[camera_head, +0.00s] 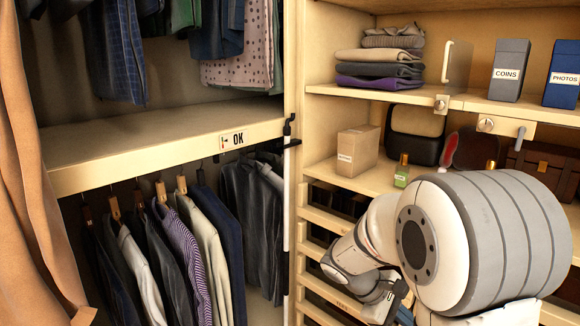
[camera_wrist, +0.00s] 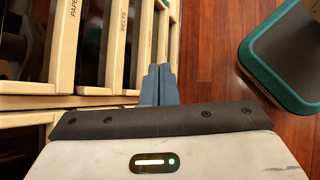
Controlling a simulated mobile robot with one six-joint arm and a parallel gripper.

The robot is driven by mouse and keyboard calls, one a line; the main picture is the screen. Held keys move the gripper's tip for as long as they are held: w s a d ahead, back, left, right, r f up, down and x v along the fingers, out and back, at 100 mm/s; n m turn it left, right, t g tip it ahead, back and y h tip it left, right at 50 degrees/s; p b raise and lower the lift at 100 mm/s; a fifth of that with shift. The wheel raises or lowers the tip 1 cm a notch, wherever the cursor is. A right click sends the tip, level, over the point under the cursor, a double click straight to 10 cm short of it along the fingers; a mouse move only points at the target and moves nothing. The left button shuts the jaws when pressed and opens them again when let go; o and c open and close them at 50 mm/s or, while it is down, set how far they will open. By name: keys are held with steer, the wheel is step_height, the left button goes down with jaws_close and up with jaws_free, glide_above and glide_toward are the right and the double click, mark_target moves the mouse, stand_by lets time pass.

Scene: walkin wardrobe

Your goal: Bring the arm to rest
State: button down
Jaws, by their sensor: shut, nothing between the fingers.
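My arm (camera_head: 430,235) shows at the lower right of the head view, bent in front of the shelf unit, and its lower end runs down toward the bottom edge. In the wrist view my gripper (camera_wrist: 158,82) is shut, with its two blue-grey fingers together and nothing between them. The fingers point past the fronts of the labelled drawers (camera_wrist: 115,45) toward the wooden floor (camera_wrist: 205,60). I cannot tell whether they touch a drawer front. In the head view the fingertips are not clearly visible.
A teal-rimmed grey container (camera_wrist: 265,75) stands on the floor at the right. Shelves hold a cardboard box (camera_head: 357,150), a green bottle (camera_head: 401,172), a dark bag (camera_head: 414,135) and labelled boxes (camera_head: 509,70). Clothes hang on the left, beside a brown curtain (camera_head: 30,190).

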steer(key=s+a+r+m+t+y+p, duration=0.2)
steer(key=s+a+r+m+y+p, duration=0.2)
steer(key=r, duration=0.4)
steer(key=s+a+r+m+t+y+p, duration=0.2)
steer(key=s+a+r+m+y+p, duration=0.3)
steer(key=s+r, duration=0.4)
steer(key=shift+s+a+r+p, duration=0.2)
steer(key=shift+a+p, duration=0.25)
steer(key=shift+p, duration=0.45)
steer(key=c, duration=2.1)
jaws_free()
steer(key=shift+c, duration=0.2)
